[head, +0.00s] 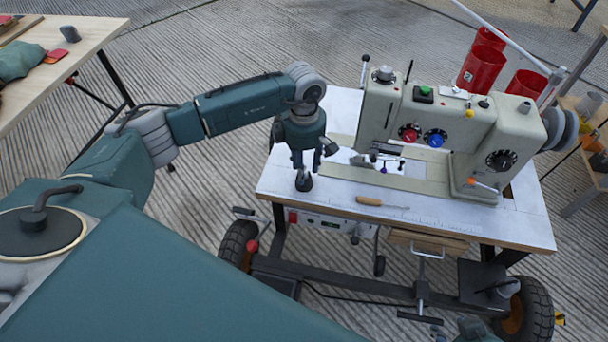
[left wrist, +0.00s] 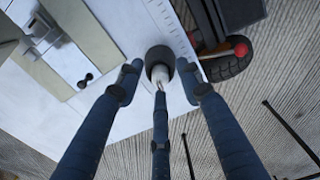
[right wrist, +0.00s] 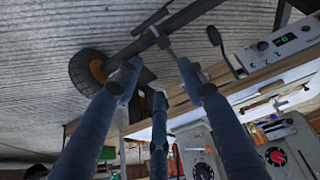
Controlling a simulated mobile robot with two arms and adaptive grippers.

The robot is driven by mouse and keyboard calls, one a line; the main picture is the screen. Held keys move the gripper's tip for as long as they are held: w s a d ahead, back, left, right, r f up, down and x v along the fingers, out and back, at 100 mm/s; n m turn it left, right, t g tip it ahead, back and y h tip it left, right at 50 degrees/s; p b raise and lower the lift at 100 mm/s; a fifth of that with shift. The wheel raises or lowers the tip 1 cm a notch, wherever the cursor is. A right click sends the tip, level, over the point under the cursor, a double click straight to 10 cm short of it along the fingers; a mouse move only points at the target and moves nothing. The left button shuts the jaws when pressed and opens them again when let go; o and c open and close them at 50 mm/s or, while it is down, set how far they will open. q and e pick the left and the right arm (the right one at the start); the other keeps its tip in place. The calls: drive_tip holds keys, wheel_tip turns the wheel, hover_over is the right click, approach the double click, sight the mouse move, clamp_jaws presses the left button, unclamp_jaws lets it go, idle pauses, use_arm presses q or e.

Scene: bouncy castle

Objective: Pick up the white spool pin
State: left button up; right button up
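My left gripper (head: 303,168) points down over the left front corner of the white sewing table. In the left wrist view its fingers (left wrist: 160,78) are spread and empty. A small round thing with a dark base and a pale, whitish pin-like middle (left wrist: 160,71) stands between and beyond the fingertips; I take it as the white spool pin. In the head view its dark base (head: 304,183) shows just below the fingers. Contact cannot be made out. My right gripper (right wrist: 160,82) is open and empty, low by the table's front edge.
A cream sewing machine (head: 440,125) stands on the white table (head: 280,180). A wooden-handled tool (head: 369,201) lies near the front edge. Red cylinders (head: 481,69) stand behind the machine. Wheels (head: 238,243) and a drawer are below the tabletop. A wooden table (head: 85,35) is at the far left.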

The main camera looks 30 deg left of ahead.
use_arm(q)
clamp_jaws()
drive_tip(key=shift+r, duration=0.15)
